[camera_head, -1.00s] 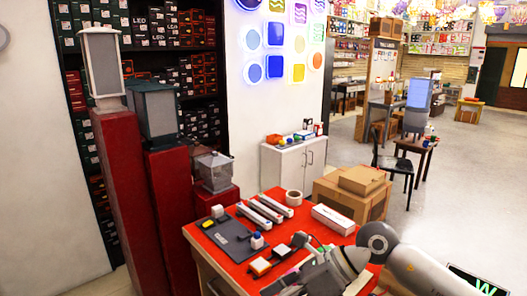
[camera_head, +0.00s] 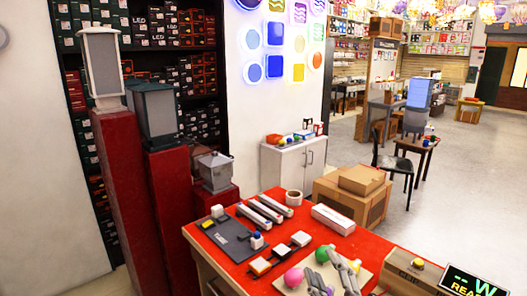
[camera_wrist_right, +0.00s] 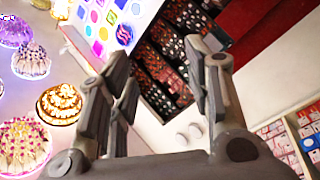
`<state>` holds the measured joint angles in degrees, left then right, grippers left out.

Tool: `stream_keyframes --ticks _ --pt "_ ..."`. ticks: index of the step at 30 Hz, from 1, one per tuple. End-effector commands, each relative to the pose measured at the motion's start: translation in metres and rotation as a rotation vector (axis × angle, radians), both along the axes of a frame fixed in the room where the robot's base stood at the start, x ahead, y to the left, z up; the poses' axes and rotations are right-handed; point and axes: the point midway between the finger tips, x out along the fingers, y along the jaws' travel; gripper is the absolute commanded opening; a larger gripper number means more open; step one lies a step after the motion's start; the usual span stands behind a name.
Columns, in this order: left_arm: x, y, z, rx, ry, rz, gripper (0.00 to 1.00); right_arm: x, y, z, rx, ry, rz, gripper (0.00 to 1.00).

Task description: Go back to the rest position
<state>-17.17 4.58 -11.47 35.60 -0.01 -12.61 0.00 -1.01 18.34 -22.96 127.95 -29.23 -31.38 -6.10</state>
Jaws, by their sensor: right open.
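My right gripper (camera_head: 331,270) shows only by its grey fingers at the bottom edge of the head view, over the front part of the red table (camera_head: 222,262). In the right wrist view its fingers (camera_wrist_right: 160,68) stand apart with nothing between them. That view looks past them to wall shelves and hanging lamps. The rest of my right arm is out of the head view. My left gripper is not in view.
The table holds a dark mat (camera_head: 225,236), white bars, a tape roll (camera_head: 293,197), a white box (camera_head: 333,219), small switches, and pink (camera_head: 293,277) and green bulbs. A cardboard box (camera_head: 412,270) stands at right. Red pedestals with lanterns stand left. Open floor lies right.

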Motion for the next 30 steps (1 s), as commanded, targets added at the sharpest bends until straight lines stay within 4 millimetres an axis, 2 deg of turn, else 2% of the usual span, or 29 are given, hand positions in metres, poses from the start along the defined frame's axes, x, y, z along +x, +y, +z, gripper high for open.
stream_keyframes --ticks 1,5,9,12,15,21,26,30 --pt "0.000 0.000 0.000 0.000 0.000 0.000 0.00 -0.008 -0.014 -0.027 0.059 0.112 -0.050 0.46" --pt "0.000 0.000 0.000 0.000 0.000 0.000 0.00 -0.041 -0.045 -0.097 0.195 0.410 -0.181 0.46" --pt "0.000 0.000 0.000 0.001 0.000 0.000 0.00 -0.099 -0.066 -0.166 0.316 0.727 -0.307 0.46" --pt "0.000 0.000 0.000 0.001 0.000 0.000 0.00 -0.144 -0.073 -0.202 0.377 0.922 -0.377 0.46" --pt "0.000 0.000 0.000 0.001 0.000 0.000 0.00 -0.188 -0.075 -0.226 0.423 1.089 -0.435 0.46" --pt "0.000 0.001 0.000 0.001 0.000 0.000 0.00 -0.271 -0.075 -0.254 0.486 1.377 -0.525 0.46" --pt "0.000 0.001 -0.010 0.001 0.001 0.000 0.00 -0.260 -0.073 -0.304 0.477 1.395 -0.530 0.46" --pt "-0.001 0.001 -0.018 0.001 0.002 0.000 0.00 -0.255 -0.072 -0.352 0.470 1.410 -0.534 0.46"
